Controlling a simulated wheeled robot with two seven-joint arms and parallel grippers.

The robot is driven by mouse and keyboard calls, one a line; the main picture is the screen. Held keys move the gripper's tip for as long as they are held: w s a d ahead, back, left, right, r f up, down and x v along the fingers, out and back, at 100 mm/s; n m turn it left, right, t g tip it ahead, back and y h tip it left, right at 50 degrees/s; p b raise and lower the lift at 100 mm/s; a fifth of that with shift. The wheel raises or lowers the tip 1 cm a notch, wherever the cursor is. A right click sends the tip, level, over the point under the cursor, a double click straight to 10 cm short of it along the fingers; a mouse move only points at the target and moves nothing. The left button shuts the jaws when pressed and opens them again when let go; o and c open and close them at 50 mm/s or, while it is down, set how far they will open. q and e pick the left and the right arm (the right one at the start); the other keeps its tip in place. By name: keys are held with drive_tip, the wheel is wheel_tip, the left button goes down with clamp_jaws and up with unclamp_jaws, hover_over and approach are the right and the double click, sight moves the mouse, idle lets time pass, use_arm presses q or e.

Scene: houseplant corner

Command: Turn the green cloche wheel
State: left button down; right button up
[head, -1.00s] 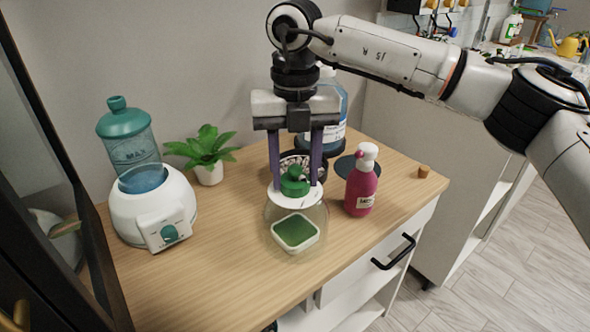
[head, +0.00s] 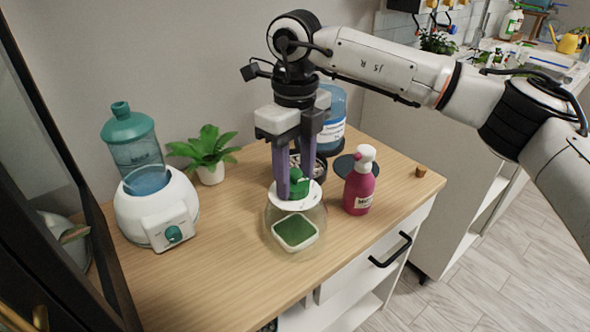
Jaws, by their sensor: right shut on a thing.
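The green cloche wheel (head: 298,185) sits on the white lid (head: 297,199) of a clear glass cloche (head: 294,226) on the wooden cabinet top. A white tray with a green surface (head: 296,233) shows inside the glass. My right gripper (head: 292,188) comes down from above, with its purple fingers shut on the wheel, which they partly hide. My left gripper is not in view.
A pink pump bottle (head: 360,184) stands close to the right of the cloche. A blue-labelled bottle (head: 331,125) stands behind my right gripper. A potted plant (head: 209,156) and a white humidifier (head: 157,209) are to the left. The front-left cabinet top (head: 200,285) is clear.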

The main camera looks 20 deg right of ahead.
drive_tip(key=shift+n, duration=1)
drive_tip(key=o, duration=1.1)
drive_tip(key=shift+c, duration=0.2)
drive_tip(key=shift+r, duration=0.15)
wheel_tip(320, 180, up, 9)
drive_tip(key=shift+r+p, duration=0.1)
drive_tip(key=shift+p, duration=0.25)
drive_tip(key=shift+r, duration=0.45)
